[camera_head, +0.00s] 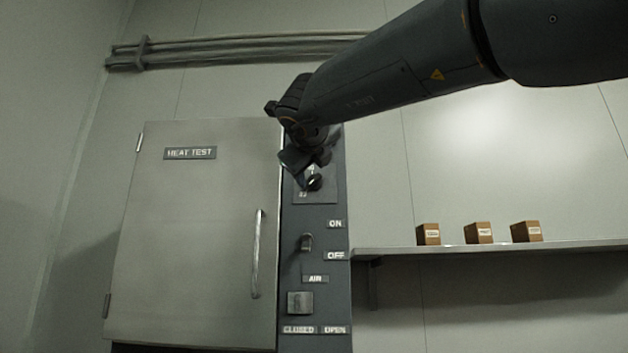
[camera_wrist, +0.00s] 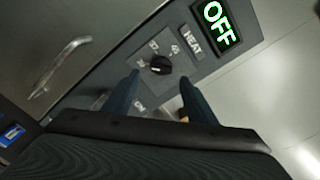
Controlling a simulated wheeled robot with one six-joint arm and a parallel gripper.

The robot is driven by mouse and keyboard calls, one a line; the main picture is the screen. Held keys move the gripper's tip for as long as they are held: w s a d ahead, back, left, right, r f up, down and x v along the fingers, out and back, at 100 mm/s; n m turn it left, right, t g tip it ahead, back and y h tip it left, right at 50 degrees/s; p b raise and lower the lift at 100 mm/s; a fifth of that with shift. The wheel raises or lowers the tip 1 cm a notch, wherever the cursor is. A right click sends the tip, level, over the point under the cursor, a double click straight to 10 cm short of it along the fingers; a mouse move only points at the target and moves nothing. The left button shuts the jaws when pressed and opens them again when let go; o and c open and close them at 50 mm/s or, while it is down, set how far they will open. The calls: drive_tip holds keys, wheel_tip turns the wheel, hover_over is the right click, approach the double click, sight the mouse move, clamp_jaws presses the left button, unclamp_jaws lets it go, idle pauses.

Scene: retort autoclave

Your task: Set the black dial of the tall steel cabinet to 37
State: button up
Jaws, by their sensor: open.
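The tall steel cabinet (camera_head: 195,240) has a closed door marked HEAT TEST and a dark control panel on its right side. The black dial (camera_wrist: 160,66) is a round knob on a grey plate with small numbers around it. Which number it points at is too small to tell. In the head view the dial (camera_head: 314,184) is partly hidden by my gripper (camera_head: 309,172). My gripper (camera_wrist: 160,82) is open in the wrist view, with a finger on either side of the dial's lower part in the picture. I cannot tell whether the fingers touch it.
A green-lit OFF display (camera_wrist: 215,22) sits beside the HEAT label (camera_wrist: 192,39). Below the dial are an ON/OFF switch (camera_head: 306,243) and an AIR control (camera_head: 300,303). A door handle (camera_head: 257,254) stands out at left. A shelf (camera_head: 480,248) with three brown boxes is at right.

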sight(316, 180)
drive_tip(key=w, duration=0.2)
drive_tip(key=w+p, duration=0.1)
drive_tip(key=w, duration=0.1)
drive_tip(key=w+d, duration=0.1)
drive_tip(key=w, duration=0.2)
drive_tip(key=shift+f+p, duration=0.1)
drive_tip(key=shift+p, duration=0.2)
drive_tip(key=shift+a, duration=0.1)
